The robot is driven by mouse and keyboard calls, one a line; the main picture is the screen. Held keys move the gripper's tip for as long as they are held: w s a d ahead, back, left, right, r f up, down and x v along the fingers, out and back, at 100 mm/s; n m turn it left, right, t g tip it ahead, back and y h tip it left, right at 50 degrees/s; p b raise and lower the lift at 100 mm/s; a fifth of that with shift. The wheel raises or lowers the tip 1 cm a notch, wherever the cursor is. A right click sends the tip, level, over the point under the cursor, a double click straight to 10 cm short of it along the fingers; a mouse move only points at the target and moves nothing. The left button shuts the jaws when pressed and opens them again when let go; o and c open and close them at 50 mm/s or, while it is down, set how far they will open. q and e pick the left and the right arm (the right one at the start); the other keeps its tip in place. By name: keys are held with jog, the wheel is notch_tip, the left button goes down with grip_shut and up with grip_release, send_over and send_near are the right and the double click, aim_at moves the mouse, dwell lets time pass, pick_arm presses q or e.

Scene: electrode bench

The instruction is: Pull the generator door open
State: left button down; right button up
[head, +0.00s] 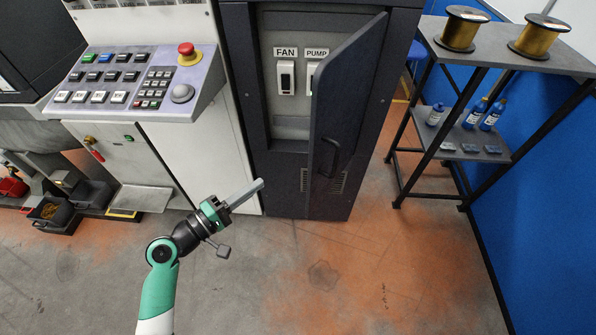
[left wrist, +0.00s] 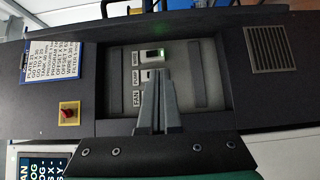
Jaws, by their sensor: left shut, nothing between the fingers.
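The generator door (head: 345,95) is a dark grey panel on the cabinet (head: 235,60), hinged at its right side. It stands swung open, and its free edge sticks out towards me. Its dark handle (head: 331,157) is low on the door. The opening shows the FAN switch (head: 286,78) and the PUMP switch (head: 312,78), partly hidden by the door. My left gripper (head: 260,184) is shut and empty, left of the door and apart from the handle. In the left wrist view its fingers (left wrist: 156,85) point at the open compartment (left wrist: 180,90). My right gripper is not in view.
A control console (head: 140,80) with buttons and a red stop knob (head: 187,50) stands left of the cabinet. A shelf rack (head: 480,55) with wire spools and bottles stands at the right. The floor (head: 320,270) before the cabinet is clear.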

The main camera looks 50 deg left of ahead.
pick_arm(q)
jog(key=w+d+b, duration=0.1)
jog(key=w+d, duration=0.3)
jog(key=w, duration=0.6)
jog(key=shift+w+b, duration=0.2)
jog(key=shift+b, duration=0.1)
jog(key=shift+d, duration=0.2)
